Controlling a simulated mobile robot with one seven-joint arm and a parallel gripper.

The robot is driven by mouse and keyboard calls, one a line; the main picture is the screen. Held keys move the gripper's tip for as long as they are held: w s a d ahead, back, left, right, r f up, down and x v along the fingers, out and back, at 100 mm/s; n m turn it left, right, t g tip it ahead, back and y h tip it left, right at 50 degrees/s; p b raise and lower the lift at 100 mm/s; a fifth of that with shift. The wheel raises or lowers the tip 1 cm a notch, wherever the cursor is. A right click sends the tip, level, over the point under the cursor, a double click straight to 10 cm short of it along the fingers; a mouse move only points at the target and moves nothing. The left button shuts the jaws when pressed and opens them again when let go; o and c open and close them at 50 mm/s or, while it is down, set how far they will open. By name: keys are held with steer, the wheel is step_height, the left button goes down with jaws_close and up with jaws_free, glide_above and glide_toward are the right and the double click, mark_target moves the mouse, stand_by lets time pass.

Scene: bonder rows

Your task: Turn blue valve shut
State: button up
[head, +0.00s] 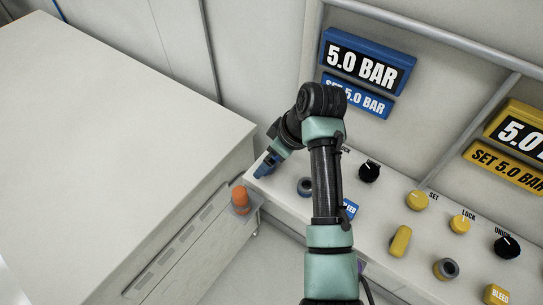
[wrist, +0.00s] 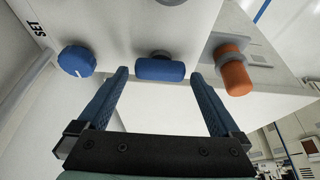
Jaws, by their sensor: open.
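The blue valve (wrist: 160,69) shows in the wrist view as a short rounded blue handle on a grey stem, lying crosswise in the picture. My gripper (wrist: 160,76) is open, with one blue ribbed finger near each end of the handle. The handle appears just beyond or between the fingertips; I cannot tell if either finger touches it. In the head view my gripper (head: 268,165) is at the left end of the sloped panel (head: 375,215), and the valve is hidden there behind my gripper and arm.
A blue knob (wrist: 77,61) marked SET is left of the valve in the wrist view. An orange cylinder (wrist: 236,76) on a bracket is close on the right. A blue display (head: 368,62) reads 5.0 BAR. Yellow controls, including a yellow handle (head: 400,241), are further right. A white cabinet (head: 110,130) stands left.

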steer(key=shift+w+a+f, duration=0.1)
steer(key=shift+a+f, duration=0.05)
steer(key=shift+f, duration=0.3)
steer(key=shift+c, duration=0.3)
steer(key=c, duration=1.1)
steer(key=shift+r, duration=0.1)
